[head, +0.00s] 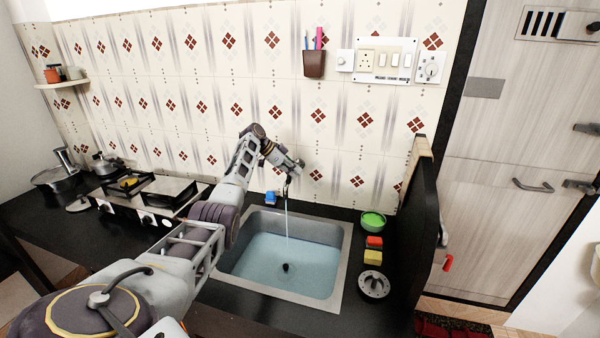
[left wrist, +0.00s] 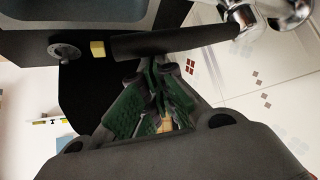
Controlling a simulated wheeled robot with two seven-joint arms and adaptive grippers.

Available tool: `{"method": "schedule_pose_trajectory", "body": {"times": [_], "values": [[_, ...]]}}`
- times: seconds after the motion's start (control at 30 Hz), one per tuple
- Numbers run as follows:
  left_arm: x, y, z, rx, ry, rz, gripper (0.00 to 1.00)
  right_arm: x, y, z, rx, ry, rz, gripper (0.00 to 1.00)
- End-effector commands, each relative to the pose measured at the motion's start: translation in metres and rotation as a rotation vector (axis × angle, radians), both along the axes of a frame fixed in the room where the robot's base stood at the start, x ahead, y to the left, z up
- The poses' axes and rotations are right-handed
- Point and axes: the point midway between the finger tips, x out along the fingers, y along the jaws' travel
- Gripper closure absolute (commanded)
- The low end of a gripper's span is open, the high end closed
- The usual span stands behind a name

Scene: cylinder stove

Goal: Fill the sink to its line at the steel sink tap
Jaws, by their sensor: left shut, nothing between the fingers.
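The steel sink (head: 346,262) is set in the black counter and holds pale blue water (head: 262,262). A thin stream of water (head: 286,215) falls into it from the tap, which is mostly hidden behind my left gripper in the head view. A dark round piece (head: 286,267) shows in the water. I cannot make out a fill line. My left gripper (head: 290,168) is shut and empty, close to the tap above the back of the sink. In the left wrist view its green-padded fingers (left wrist: 157,95) are together, near chrome tap parts (left wrist: 240,20). Whether they touch the tap is unclear. My right gripper is out of view.
Right of the sink are a green bowl (head: 373,221), red and yellow sponges (head: 373,257) and a round dial (head: 374,285). A dark upright panel (head: 424,235) stands beyond them. A stove (head: 150,205) is on the left. A blue item (head: 270,198) sits behind the sink.

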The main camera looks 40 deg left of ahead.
Motion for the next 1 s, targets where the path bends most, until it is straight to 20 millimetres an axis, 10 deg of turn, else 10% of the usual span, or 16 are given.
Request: {"method": "schedule_pose_trajectory", "body": {"times": [1.0], "values": [[-0.014,0.021,-0.001,0.003,0.003,0.006,1.00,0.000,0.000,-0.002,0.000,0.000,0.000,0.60]]}}
